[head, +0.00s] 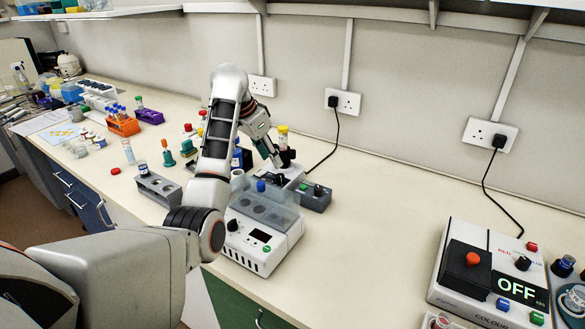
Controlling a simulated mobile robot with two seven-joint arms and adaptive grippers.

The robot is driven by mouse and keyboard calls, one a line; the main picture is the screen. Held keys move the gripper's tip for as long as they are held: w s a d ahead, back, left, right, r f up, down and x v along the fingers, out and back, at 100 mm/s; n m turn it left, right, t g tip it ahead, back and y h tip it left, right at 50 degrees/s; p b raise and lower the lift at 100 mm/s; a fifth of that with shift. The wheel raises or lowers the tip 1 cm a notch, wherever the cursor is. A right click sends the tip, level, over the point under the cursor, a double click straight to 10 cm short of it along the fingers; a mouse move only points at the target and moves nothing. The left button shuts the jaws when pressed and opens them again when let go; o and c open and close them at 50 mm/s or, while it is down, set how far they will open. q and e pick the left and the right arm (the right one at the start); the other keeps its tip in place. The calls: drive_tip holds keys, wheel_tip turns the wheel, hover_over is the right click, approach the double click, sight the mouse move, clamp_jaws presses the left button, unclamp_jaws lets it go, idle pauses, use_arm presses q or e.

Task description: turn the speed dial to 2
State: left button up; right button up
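My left arm reaches in from the left across the bench. My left gripper (276,160) points down beside a small white device with a dark top (287,156), at the back of the bench. A yellow-capped tube (283,136) stands up at that top. A dark knob (281,180) shows low on this device, just below the fingertips; its setting is too small to read. The finger gap is too small and partly hidden to judge. Another black dial (233,225) is on the front of the white block unit (262,240) nearer me. My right gripper is out of view.
A grey box (317,197) with a knob sits close right of the small device. A colorimeter (490,275) reading OFF stands at the right. Tube racks (123,126) and bottles crowd the left. The bench between block unit and colorimeter is clear.

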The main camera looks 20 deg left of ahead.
sight(280, 175)
use_arm(q)
drive_tip(key=shift+x, duration=4.05)
drive_tip(key=shift+a, duration=0.15)
clamp_jaws()
